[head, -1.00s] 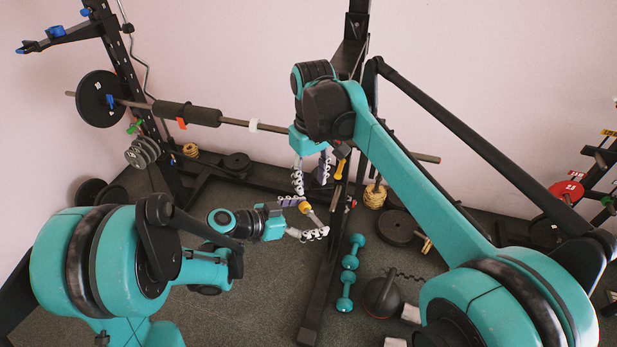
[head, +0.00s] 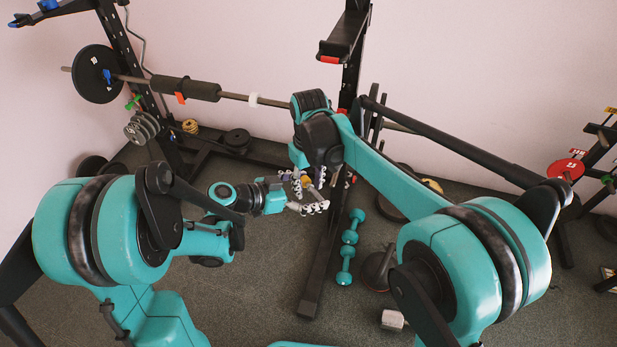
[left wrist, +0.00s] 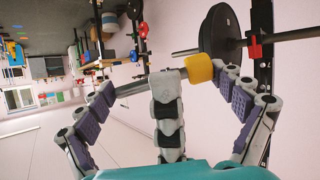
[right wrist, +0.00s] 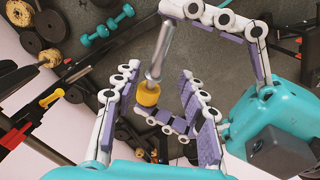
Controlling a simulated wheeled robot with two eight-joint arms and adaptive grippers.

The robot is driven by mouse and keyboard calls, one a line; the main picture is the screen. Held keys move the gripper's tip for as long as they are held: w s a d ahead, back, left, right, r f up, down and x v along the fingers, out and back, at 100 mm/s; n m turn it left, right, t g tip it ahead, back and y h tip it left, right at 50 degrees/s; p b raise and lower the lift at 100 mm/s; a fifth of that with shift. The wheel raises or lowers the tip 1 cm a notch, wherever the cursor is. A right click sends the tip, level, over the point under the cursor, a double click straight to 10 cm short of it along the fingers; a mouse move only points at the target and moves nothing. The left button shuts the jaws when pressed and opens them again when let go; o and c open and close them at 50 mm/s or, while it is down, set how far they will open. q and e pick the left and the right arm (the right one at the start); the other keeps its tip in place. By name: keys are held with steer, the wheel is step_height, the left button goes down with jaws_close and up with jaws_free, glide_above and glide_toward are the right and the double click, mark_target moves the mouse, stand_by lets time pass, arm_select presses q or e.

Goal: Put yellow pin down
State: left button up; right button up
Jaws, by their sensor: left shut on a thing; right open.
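The yellow pin has a silver shaft and a yellow knob, seen in the left wrist view (left wrist: 199,69) and the right wrist view (right wrist: 148,92). My left gripper (left wrist: 165,85) is shut on its shaft, with the knob sticking out past the fingers. In the head view my left gripper (head: 308,203) holds it in mid-air, beside the rack upright. My right gripper (right wrist: 158,115) is open, its fingers spread around the knob; I cannot tell whether they touch it. In the head view the two grippers overlap, and the pin is mostly hidden.
A black rack upright (head: 325,250) stands just right of the grippers. A barbell (head: 235,96) crosses behind them. Teal dumbbells (head: 349,237) lie on the floor to the right. Bare floor (head: 262,270) shows in front of the left arm.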

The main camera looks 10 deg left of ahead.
jaws_close()
arm_select(q)
steer(key=o, duration=1)
